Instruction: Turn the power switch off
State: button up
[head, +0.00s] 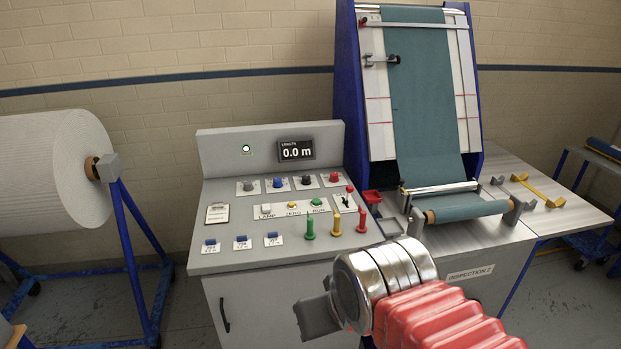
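The grey control console (225,180) stands in the middle of the head view. Its sloped panel has a row of knobs: pale, blue (277,183), black and red (333,177). A small slotted black switch (346,200) sits at the panel's right, just below a red knob or tip. The labels are too small to read, so I cannot tell which control is the power switch. A small indicator lamp (246,149) glows and the display (296,150) reads 0.0 m. My gripper (316,316) is in front of the console's lower right, apart from the panel controls; its fingertips are unclear.
Green, yellow and red upright handles (361,219) rise from the panel's front right. Three blue switches (241,239) line its front left. A teal fabric inspection frame (425,95) stands at right, beside a metal table (540,215). A large white roll (50,170) is at left.

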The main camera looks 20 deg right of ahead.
aim_at(334, 176)
jog(key=u, duration=0.2)
jog(key=i, duration=1)
jog(key=u, duration=0.05)
